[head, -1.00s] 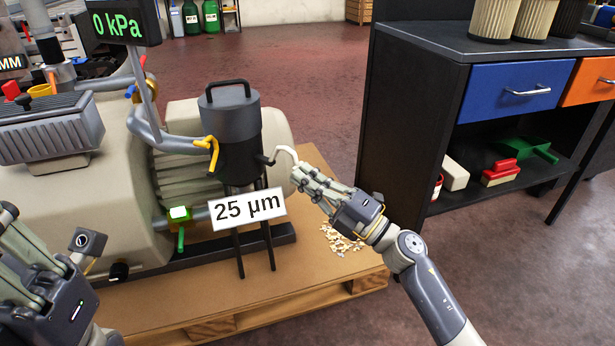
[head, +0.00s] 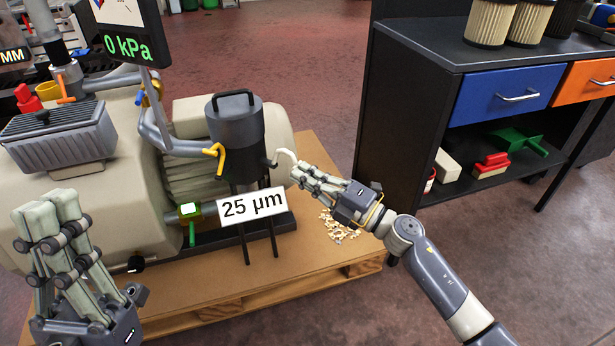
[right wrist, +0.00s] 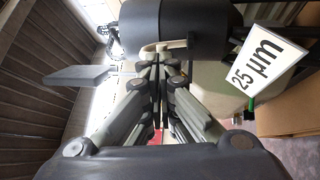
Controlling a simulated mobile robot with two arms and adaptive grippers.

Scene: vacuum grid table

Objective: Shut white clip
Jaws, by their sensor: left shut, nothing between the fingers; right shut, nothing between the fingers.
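In the right wrist view the fingertips (right wrist: 160,65) lie close under the canister (right wrist: 180,25). A yellow clip (head: 218,158) hangs on the canister's left side. My left gripper (head: 50,212) is shut and empty at the lower left, fingers pointing up.
A "25 µm" sign (head: 252,206) is below the canister. The beige pump (head: 90,175) sits on a wooden pallet (head: 265,283) with pale pellets (head: 337,229). A display (head: 127,46) reads 0 kPa. A black cabinet (head: 412,120) stands to the right.

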